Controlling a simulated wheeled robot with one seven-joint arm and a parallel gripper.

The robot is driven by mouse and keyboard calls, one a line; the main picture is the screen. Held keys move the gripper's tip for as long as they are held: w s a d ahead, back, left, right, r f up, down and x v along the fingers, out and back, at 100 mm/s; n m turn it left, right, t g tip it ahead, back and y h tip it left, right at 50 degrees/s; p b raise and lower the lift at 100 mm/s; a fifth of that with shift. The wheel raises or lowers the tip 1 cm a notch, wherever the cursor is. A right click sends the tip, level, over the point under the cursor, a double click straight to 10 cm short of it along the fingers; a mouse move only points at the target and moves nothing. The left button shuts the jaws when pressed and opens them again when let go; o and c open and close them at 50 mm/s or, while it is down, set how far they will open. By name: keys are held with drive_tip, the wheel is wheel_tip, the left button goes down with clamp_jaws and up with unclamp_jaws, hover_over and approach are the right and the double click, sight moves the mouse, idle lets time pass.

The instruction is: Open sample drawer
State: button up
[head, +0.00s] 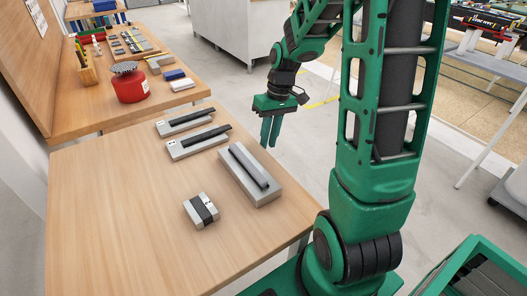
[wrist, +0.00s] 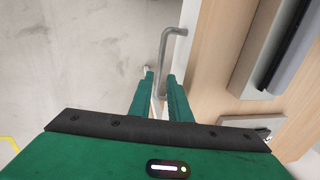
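In the wrist view a bent grey metal bar handle (wrist: 165,48) stands off a pale front panel (wrist: 190,15) beside the wooden table edge; I take it for the drawer's handle. My gripper (wrist: 160,77) points down at it, with its two green fingers parted. The handle's lower part runs into the gap between the fingers; I cannot tell whether either finger touches it. In the head view my gripper (head: 270,143) hangs just past the table's far right edge. There the drawer and handle are hidden below the tabletop.
The wooden table (head: 100,215) bears a grey block with a dark bar (head: 262,192), a small strapped block (head: 201,210) and two flat holders (head: 185,120). A red container (head: 129,88) stands on the bench behind. Floor (wrist: 70,60) beside the table is clear.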

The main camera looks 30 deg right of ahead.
drive_tip(key=f, duration=0.4)
drive_tip(key=shift+a+f, duration=0.2)
drive_tip(key=shift+a, duration=0.2)
